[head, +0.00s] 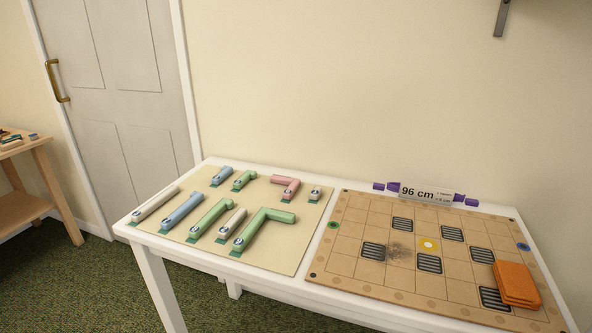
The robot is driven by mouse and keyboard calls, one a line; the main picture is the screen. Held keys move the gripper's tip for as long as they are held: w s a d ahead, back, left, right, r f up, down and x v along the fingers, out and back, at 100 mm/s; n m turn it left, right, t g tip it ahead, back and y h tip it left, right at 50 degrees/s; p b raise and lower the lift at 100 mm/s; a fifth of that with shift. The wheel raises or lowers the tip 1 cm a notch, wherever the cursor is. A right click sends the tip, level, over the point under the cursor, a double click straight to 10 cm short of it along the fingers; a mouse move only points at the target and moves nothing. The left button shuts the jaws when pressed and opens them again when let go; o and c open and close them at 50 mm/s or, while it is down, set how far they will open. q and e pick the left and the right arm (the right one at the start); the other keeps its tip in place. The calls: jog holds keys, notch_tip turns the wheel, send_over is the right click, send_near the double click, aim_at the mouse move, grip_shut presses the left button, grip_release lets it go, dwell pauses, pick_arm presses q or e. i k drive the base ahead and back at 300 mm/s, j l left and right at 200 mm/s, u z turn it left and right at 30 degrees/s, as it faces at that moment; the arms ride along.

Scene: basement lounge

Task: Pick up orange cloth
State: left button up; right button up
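The orange cloth (517,284) lies folded in a small stack on the right front part of a brown grid board (345,267). It partly covers a dark striped square near the board's front right corner. The board rests on the right half of a white table (232,260). Neither of my grippers shows in the head view.
A cream mat (262,198) with several coloured straight and bent pieces lies on the table's left half. A clear block marked "96 cm" (426,194) with purple ends stands at the board's back edge. A wooden table (35,158) and a grey door (122,75) are at left.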

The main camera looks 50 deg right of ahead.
aim_at(516, 284)
jog(key=k+z, duration=0.15)
jog(key=z, duration=2.6)
